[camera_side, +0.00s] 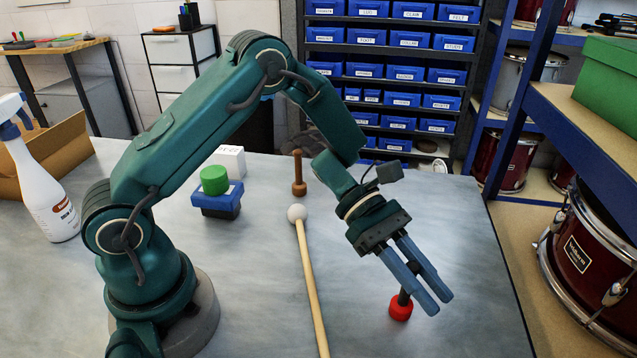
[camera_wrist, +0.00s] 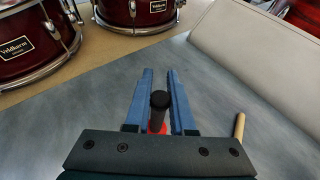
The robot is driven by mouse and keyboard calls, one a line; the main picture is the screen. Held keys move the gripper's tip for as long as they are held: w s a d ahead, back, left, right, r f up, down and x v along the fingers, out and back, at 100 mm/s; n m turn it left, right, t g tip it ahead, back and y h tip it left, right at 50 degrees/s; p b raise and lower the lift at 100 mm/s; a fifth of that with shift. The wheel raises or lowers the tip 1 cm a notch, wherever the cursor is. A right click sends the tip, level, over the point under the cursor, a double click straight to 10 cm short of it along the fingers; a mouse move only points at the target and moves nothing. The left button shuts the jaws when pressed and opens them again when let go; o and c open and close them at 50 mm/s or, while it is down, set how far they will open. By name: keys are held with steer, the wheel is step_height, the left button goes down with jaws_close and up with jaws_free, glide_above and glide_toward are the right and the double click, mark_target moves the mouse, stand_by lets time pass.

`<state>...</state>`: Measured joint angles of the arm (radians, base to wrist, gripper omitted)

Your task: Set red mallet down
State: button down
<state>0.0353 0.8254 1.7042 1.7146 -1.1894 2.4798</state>
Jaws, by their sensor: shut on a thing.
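The red mallet (camera_side: 401,309) is upright, with its red head down and its black handle up. It is at the front right of the grey bench top, and its head looks at or very near the surface; I cannot tell whether it touches. My gripper (camera_side: 438,303) slants down from the left with its blue fingers shut on the black handle. In the wrist view, the handle's round black top (camera_wrist: 160,99) stands between the fingers (camera_wrist: 159,75). The red head shows only partly below it, behind the gripper body.
A white-headed beater with a wooden shaft (camera_side: 312,285) lies left of my gripper. A brown mallet (camera_side: 299,182) stands upright behind it. A green mallet head (camera_side: 214,180) rests on a blue block (camera_side: 217,201). A spray bottle (camera_side: 38,185) stands far left. The bench's right edge is close.

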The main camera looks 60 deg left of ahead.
steer(key=c, duration=0.8)
jaws_free()
steer(key=shift+f, duration=0.1)
steer(key=shift+o, duration=0.2)
